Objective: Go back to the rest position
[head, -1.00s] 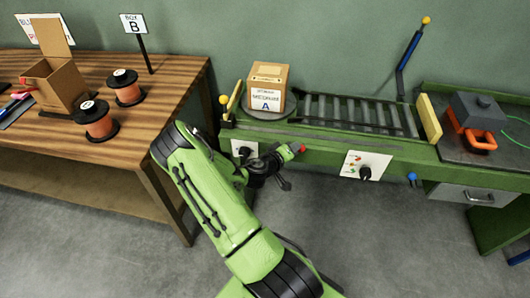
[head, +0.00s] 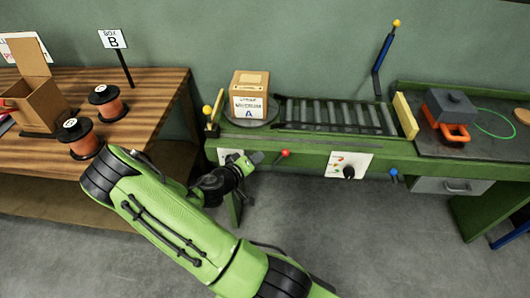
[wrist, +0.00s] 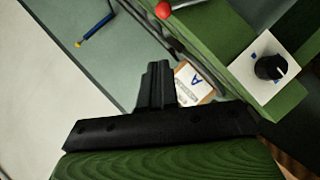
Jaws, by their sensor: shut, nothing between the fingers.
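My gripper (head: 254,160) is in front of the green conveyor bench, close to its front panel and left of the red-knobbed lever (head: 284,153). In the wrist view my gripper (wrist: 157,68) shows its fingers together with nothing between them. The red knob (wrist: 163,10) shows at the top of the wrist view, apart from the fingers. My arm is bent and reaches out low over the floor between the wooden table and the bench.
A box marked A (head: 249,97) stands on a round plate left of the rollers (head: 330,114). A dial panel (head: 348,166) and a blue knob (head: 394,174) are on the bench front. The wooden table (head: 150,92) holds spools and an open carton (head: 40,100). Open floor lies at right.

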